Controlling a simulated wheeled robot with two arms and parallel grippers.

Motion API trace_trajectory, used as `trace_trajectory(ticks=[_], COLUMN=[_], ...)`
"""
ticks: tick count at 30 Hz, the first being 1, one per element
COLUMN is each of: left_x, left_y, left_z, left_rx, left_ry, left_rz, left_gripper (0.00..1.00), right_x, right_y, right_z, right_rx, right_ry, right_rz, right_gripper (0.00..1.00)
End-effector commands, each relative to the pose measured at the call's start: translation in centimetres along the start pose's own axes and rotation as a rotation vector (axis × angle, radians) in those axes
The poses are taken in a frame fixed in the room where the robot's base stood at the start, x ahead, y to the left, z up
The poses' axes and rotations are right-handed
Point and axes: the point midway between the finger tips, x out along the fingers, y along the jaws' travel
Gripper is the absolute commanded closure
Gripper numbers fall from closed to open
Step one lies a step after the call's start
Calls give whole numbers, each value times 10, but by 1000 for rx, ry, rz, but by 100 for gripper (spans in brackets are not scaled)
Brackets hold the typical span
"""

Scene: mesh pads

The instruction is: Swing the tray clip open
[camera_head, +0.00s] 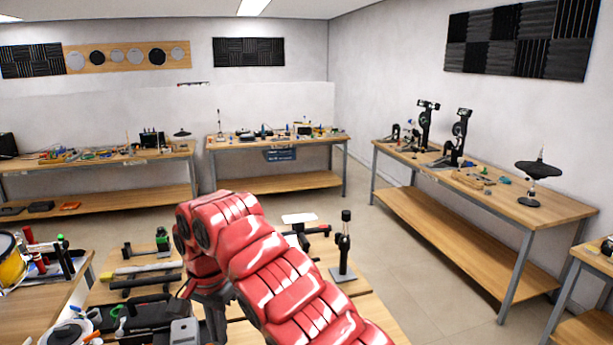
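My red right arm crosses the lower middle of the head view and covers much of the near workbench (370,312). My dark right gripper (208,308) hangs below the arm's wrist, over the bench. Its fingertips are not clear, so I cannot tell whether it is open or shut, or whether it touches anything. A dark tray (135,316) with small parts lies on the bench to the left of the gripper. I cannot pick out the tray clip; it may be hidden by the arm or too small. My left gripper is not in view.
A black stand (344,255) rises from the near bench right of my arm. A small green-and-black device (162,240) and dark bars (145,273) lie left of it. A yellow drum (12,262) and tools crowd the far left. Open floor (430,285) separates the right-hand bench.

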Motion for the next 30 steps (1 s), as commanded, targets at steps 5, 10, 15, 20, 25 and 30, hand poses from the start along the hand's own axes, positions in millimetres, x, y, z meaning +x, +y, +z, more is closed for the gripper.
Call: trace_trajectory(ticks=[5,10,15,20,25,30], left_x=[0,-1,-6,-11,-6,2], left_y=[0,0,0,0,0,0], left_z=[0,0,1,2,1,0], left_rx=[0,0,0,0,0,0], left_ry=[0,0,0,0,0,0], left_rz=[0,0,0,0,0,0], left_gripper=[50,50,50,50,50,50], right_x=[0,0,2,2,-2,-4], right_y=[0,0,-1,-1,1,5], right_z=[0,1,7,13,15,28], right_rx=[0,0,-1,-1,0,-1], right_ry=[0,0,0,1,2,3], right_rz=[0,-1,-3,-3,-3,-4], right_gripper=[100,100,100,100,100,100])
